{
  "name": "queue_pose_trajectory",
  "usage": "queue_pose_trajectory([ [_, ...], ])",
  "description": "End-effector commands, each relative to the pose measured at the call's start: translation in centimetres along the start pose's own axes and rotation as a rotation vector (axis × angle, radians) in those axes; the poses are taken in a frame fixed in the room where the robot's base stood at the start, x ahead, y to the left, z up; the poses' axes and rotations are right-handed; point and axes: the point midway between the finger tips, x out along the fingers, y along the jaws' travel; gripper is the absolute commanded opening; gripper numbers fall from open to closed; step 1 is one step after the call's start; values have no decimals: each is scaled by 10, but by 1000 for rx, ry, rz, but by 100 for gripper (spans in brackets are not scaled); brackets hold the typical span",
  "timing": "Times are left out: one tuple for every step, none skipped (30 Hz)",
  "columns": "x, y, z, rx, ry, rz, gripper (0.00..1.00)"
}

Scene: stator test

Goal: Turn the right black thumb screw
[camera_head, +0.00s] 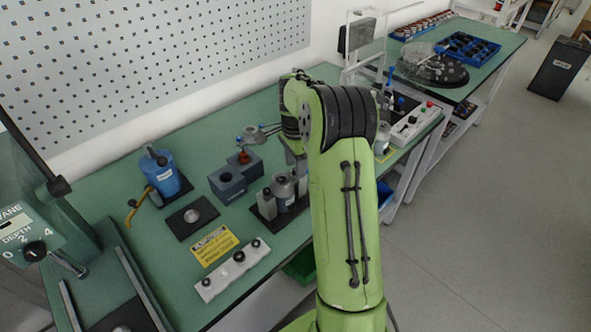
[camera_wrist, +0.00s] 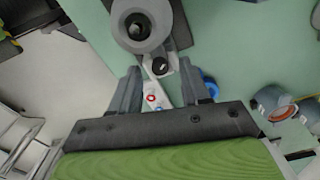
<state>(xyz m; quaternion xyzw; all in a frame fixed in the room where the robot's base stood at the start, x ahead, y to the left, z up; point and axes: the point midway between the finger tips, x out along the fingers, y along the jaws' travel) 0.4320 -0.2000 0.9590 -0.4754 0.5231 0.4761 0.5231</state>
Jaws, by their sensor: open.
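In the wrist view my gripper (camera_wrist: 160,70) is open, with its two dark fingers apart. Between the fingertips shows a small round black knob (camera_wrist: 160,66) on a pale mount; it may be a black thumb screw. I cannot tell the height gap or whether the fingers touch it. A larger grey round part (camera_wrist: 140,26) with a dark centre stands just beyond, on a dark plate. In the head view my green arm hides the gripper and this knob. A white strip (camera_head: 228,273) with black knobs lies at the front of the bench.
On the green bench (camera_head: 130,190) stand a blue canister (camera_head: 160,172), a dark grey block (camera_head: 227,183), a grey bottle-like part (camera_head: 284,190) and a yellow sign (camera_head: 214,245). A white control box (camera_head: 412,124) is right of my arm. A perforated board (camera_head: 140,70) backs the bench.

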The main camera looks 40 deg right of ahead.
Motion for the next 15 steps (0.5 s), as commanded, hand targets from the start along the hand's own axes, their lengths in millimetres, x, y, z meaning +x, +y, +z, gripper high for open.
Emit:
queue_pose_trajectory([
  [7, 0, 0, 0, -1, 1, 46],
  [9, 0, 0, 0, 0, 0, 46],
  [11, 0, 0, 0, 0, 0, 46],
  [12, 0, 0, 0, 0, -1, 46],
  [12, 0, 0, 0, 0, -1, 46],
  [13, 0, 0, 0, 0, -1, 46],
  [12, 0, 0, 0, 0, -1, 46],
  [12, 0, 0, 0, 0, -1, 46],
  [12, 0, 0, 0, 0, -1, 46],
  [12, 0, 0, 0, 0, -1, 46],
  [12, 0, 0, 0, 0, -1, 46],
  [12, 0, 0, 0, 0, -1, 40],
  [12, 0, 0, 0, 0, -1, 36],
  [12, 0, 0, 0, 0, -1, 31],
  [12, 0, 0, 0, 1, -1, 25],
])
